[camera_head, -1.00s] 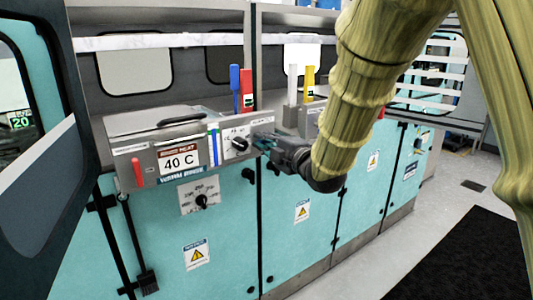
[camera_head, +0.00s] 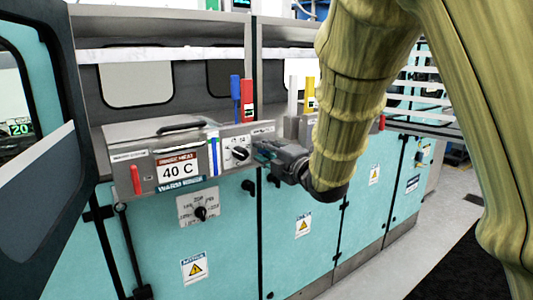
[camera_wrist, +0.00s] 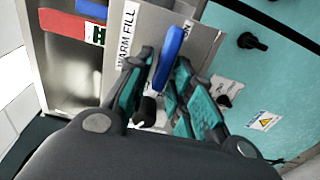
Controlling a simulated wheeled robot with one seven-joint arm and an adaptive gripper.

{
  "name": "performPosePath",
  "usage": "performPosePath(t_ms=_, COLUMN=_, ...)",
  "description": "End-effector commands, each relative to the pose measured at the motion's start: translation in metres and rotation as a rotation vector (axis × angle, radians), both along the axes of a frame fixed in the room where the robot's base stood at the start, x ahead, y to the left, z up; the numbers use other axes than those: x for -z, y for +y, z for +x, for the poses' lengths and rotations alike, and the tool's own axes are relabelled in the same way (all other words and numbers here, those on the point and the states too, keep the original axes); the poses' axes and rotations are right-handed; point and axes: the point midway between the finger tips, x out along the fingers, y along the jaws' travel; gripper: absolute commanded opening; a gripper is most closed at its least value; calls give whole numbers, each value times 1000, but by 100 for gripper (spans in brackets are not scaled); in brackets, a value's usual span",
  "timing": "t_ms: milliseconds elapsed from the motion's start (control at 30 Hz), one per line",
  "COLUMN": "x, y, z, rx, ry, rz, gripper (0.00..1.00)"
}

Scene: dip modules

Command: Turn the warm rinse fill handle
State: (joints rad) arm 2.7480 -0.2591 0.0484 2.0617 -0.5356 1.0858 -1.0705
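In the wrist view, a blue handle (camera_wrist: 168,58) stands out from a grey metal panel (camera_wrist: 190,42), beside a white label (camera_wrist: 127,35) reading "WARM FILL". My gripper (camera_wrist: 163,66) has its two teal fingers on either side of this handle, one on the left and one on the right. Whether the pads touch the handle is hard to see. In the head view, my gripper (camera_head: 264,151) is at the panel front, just right of the black dial (camera_head: 240,154). The handle between the fingers cannot be made out there.
An upright blue lever (camera_head: 236,96) and red lever (camera_head: 247,99) stand above the panel, left of my gripper. A "40 C" display (camera_head: 180,171) is further left. White (camera_head: 293,95) and yellow (camera_head: 309,94) levers stand behind my wrist. Teal cabinet doors (camera_head: 290,215) lie below.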

Motion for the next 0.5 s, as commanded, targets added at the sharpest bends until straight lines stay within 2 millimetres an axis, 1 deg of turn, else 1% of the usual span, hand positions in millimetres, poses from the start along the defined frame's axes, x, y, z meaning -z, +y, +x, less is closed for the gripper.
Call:
performPosePath(t_ms=333, x=1, y=0, z=-1, rx=0, ry=1, rz=0, gripper=34)
performPosePath(t_ms=500, x=0, y=-8, z=-10, rx=1, ry=1, rz=0, gripper=34)
